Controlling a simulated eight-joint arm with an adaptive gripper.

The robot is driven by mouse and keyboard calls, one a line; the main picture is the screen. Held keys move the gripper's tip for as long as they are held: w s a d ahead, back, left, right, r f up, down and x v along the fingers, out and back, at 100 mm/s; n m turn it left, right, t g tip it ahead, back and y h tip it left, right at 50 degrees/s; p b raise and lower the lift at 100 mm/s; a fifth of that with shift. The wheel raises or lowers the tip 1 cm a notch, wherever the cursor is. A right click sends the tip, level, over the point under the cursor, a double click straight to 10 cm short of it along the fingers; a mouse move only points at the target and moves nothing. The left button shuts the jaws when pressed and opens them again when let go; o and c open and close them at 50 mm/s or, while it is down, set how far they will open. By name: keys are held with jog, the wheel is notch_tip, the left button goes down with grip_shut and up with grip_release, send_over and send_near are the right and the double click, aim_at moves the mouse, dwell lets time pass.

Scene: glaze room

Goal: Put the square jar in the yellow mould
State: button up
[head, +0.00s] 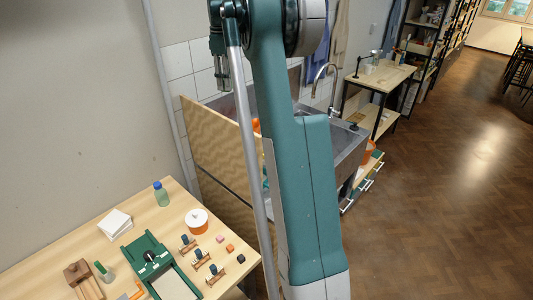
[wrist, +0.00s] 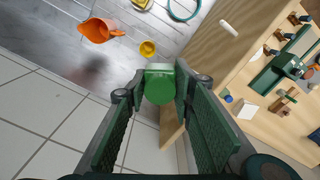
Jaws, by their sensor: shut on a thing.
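My gripper (wrist: 160,84) is shut on a green, squarish jar (wrist: 160,88) with a rounded lighter face, which I take as the square jar. It hangs in the air between the two fingertips. A small round yellow thing, likely the yellow mould (wrist: 147,49), lies in the grey sink in the wrist view, beyond the fingertips and apart from the jar. The arm hides much of the sink in the head view.
An orange jug (wrist: 100,29) lies in the sink near the yellow thing. A wooden board (head: 225,140) stands between sink and bench.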

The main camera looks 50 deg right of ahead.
jog(key=s+d+m, duration=0.2)
jog(key=s+d, duration=0.8)
jog(key=d, duration=0.5)
notch_tip(320, 180, down, 26)
jog(key=shift+a, duration=0.3)
jog(key=shift+f, duration=0.1)
notch_tip(320, 180, down, 6)
jog(key=shift+n, duration=0.3)
jog(key=shift+f+p, duration=0.35)
jog(key=shift+f, duration=1.55)
jog(key=shift+f+b, duration=0.4)
jog(key=shift+f, duration=0.05)
